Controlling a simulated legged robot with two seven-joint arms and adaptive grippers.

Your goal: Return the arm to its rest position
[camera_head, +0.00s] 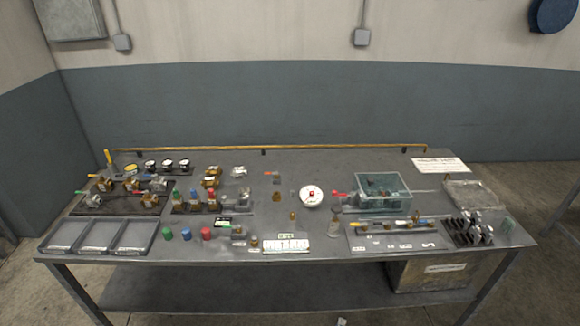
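Neither of my grippers shows in the head view, and no part of my arms can be made out. A long grey workbench (300,168) stands in front of me, covered with many small parts. Nothing in the view shows whether my grippers are open, shut or holding anything.
A clear bin (383,203) stands right of the bench's middle. Valves (128,184) and gauges crowd the left side, with a grey three-part tray (98,236) at the front left. A dark rack (470,229) stands at the front right. The back middle is mostly bare.

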